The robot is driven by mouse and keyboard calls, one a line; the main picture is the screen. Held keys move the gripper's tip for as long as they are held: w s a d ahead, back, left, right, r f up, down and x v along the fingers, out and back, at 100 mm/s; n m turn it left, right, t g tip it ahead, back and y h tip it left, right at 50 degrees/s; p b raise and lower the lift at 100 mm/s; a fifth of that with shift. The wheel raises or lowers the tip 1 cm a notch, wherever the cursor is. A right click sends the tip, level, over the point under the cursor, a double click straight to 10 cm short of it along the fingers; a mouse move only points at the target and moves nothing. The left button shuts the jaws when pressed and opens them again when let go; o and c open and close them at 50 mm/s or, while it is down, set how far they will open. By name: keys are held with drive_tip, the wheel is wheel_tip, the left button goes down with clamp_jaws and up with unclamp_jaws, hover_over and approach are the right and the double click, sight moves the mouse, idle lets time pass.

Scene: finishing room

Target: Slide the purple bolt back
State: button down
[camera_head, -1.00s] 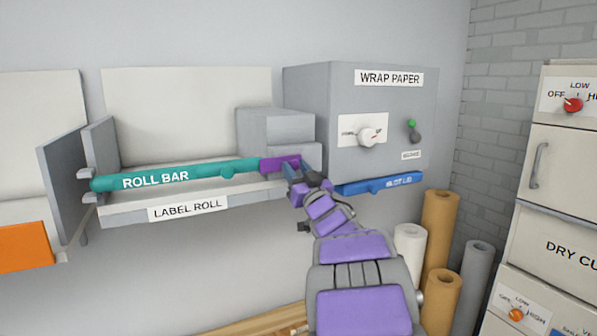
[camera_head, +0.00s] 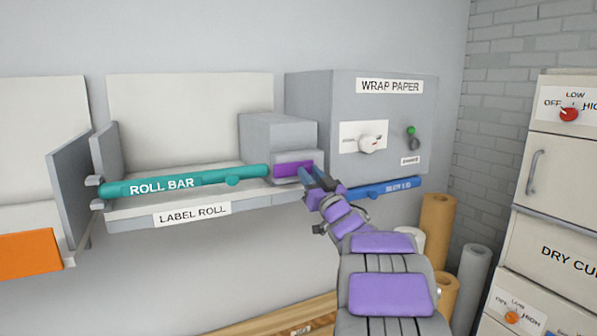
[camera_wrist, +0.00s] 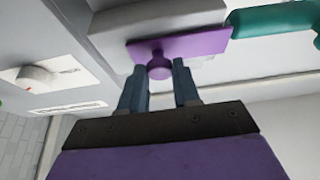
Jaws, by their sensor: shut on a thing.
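The purple bolt (camera_head: 293,169) sits on a grey block at the right end of the teal roll bar (camera_head: 165,186). In the wrist view, the bolt (camera_wrist: 185,46) is a flat purple bar with a round knob, and its end lies close to the teal bar's end (camera_wrist: 270,20). Whether they touch, I cannot tell. My gripper (camera_head: 309,174) reaches the bolt's right part. In the wrist view, my gripper (camera_wrist: 160,75) has its two blue fingers on either side of the knob and is shut on it.
The grey wrap paper box (camera_head: 385,125) with a knob and a green-tipped switch stands right of the bolt. A blue bar (camera_head: 385,188) runs below it. The label roll shelf (camera_head: 190,212) lies under the roll bar. Paper rolls (camera_head: 473,270) stand lower right.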

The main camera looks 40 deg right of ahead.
drive_tip(key=shift+s+d+r, duration=0.1)
drive_tip(key=shift+s+d, duration=0.05)
drive_tip(key=shift+d, duration=0.4)
drive_tip(key=shift+s+d+r, duration=0.1)
drive_tip(key=shift+s+d, duration=0.05)
drive_tip(key=shift+d, duration=0.4)
drive_tip(key=shift+w+a+f, duration=0.1)
drive_tip(key=shift+a, duration=0.15)
drive_tip(key=c, duration=1.2)
unclamp_jaws()
drive_tip(key=shift+d, duration=0.1)
drive_tip(key=shift+c, duration=0.2)
drive_tip(key=o, duration=0.4)
drive_tip(key=shift+d+f, duration=0.2)
drive_tip(key=shift+d, duration=0.35)
drive_tip(key=shift+a, duration=0.55)
drive_tip(key=b+v, duration=0.1)
drive_tip(key=v, duration=0.7)
drive_tip(key=b+v, duration=0.1)
drive_tip(key=v, duration=0.8)
drive_tip(key=shift+d+f, duration=0.2)
drive_tip(key=shift+f, duration=0.05)
